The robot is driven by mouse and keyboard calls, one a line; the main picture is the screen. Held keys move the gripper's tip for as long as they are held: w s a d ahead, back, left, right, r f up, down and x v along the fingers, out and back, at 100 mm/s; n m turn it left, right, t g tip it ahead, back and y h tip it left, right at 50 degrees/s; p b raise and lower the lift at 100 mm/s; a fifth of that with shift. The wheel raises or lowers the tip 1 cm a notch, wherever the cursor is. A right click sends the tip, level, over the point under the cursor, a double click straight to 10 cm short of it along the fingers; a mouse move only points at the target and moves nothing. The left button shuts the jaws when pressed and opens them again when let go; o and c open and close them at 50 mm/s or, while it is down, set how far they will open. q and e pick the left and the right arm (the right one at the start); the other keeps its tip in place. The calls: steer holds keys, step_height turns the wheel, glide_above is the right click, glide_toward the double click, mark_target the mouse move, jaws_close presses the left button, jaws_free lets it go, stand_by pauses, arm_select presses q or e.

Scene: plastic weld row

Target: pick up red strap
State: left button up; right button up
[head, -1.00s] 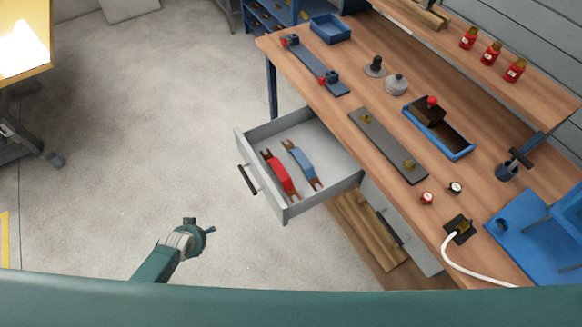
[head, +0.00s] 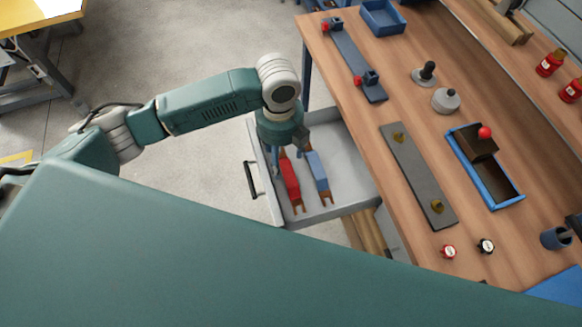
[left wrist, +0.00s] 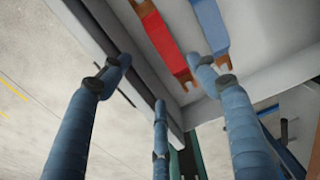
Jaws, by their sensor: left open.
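The red strap (head: 290,180) lies in the open grey drawer, with brown ends. It also shows in the left wrist view (left wrist: 163,42). A blue strap (head: 317,172) lies beside it on the right, and its lower end shows in the left wrist view (left wrist: 210,25). My left gripper (head: 288,150) is over the far end of the drawer, above the far ends of the straps, which it partly hides. In the left wrist view its blue fingers (left wrist: 160,85) are spread and empty, apart from the red strap. My right gripper is not in view.
The drawer (head: 355,190) has raised walls and a dark handle (head: 250,180) on its left side. The wooden workbench (head: 400,95) stands to the right, bearing a grey plate (head: 418,175) and a blue tray (head: 484,170). Floor is free to the left.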

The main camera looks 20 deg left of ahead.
mark_target(285, 171)
arm_select(q)
steer(key=f, duration=0.4)
steer(key=shift+d, duration=0.2)
steer(key=shift+f, duration=0.25)
steer(key=f, duration=0.2)
steer(key=w+f, duration=0.1)
steer(key=f, duration=0.2)
steer(key=shift+p, duration=0.3)
steer(key=shift+f, duration=0.1)
steer(key=c, duration=1.3)
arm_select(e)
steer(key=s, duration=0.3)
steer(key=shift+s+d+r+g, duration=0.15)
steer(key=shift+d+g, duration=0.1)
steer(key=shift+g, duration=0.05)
